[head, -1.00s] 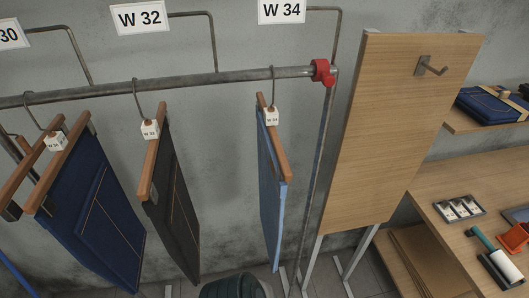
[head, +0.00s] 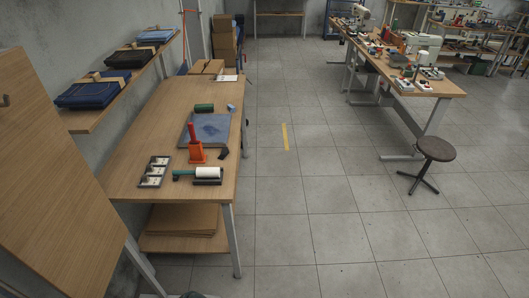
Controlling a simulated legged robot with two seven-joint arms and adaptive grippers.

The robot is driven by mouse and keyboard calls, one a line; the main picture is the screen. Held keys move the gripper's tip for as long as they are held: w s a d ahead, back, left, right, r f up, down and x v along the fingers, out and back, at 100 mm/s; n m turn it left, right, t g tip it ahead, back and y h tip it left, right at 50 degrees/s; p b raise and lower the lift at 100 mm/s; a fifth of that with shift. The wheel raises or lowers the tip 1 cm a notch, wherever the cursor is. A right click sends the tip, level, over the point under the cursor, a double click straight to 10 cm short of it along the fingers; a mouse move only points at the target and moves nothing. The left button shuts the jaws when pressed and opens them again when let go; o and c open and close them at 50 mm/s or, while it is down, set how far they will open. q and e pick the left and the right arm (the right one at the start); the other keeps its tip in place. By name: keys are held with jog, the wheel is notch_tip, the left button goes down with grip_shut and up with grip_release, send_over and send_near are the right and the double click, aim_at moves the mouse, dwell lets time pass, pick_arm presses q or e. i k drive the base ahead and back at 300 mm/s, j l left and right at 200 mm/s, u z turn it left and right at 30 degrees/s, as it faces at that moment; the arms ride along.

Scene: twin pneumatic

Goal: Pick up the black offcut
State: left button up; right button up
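A small black piece (head: 223,153) lies on the wooden table at the left, near its right edge. It could be the black offcut, but it is too small to be sure. It lies just right of an orange tool with a red handle (head: 196,145) and beside a blue denim piece on a mat (head: 205,128). Neither of my grippers shows in the head view.
The wooden table (head: 150,120) also holds a lint roller (head: 207,173), a small tray (head: 154,171) and a green roll (head: 204,108). A wooden panel (head: 50,200) stands at the left. A stool (head: 435,150) stands at the right. The tiled floor between is clear.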

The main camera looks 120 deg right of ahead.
aim_at(225, 152)
jog(key=z, duration=3.6)
jog(key=i+l+u, duration=0.2)
jog(key=i+l, duration=0.3)
jog(key=l, duration=0.1)
